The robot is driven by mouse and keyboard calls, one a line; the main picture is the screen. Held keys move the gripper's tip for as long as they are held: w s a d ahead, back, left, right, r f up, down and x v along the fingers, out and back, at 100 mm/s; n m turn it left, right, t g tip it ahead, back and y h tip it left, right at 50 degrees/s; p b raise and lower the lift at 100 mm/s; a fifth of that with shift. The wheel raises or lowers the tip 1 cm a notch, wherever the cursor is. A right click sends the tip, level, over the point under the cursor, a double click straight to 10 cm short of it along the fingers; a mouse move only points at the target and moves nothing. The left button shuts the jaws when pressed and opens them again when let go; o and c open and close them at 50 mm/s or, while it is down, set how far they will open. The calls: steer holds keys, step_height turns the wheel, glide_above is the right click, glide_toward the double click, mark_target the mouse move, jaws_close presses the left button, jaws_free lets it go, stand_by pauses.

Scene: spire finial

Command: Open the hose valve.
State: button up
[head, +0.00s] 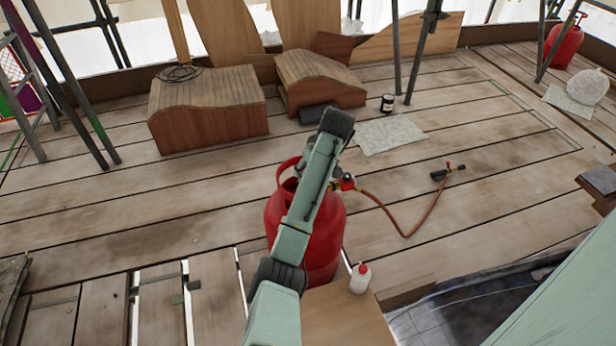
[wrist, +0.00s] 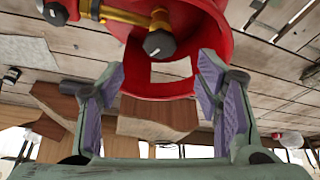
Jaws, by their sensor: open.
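A red gas cylinder (head: 322,245) stands on the plank deck, partly hidden behind my arm. A valve fitting (head: 346,183) with red and brass parts shows at its top, where an orange hose (head: 391,215) starts. In the wrist view the red cylinder collar (wrist: 215,20) fills the top. Brass fittings (wrist: 125,16) there carry a dark knob (wrist: 159,43) and another dark knob (wrist: 55,13) at upper left. I cannot tell which knob is the hose valve. My gripper (wrist: 160,68) is open and empty, its purple pads either side of the collar's opening, with the nearer knob just above the gap.
The hose runs to a torch (head: 447,172) on the deck. Wooden blocks (head: 208,108), a dark can (head: 387,103) and scaffold poles stand behind. The deck at left is mostly clear.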

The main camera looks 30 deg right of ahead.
steer(key=shift+v, duration=2.05)
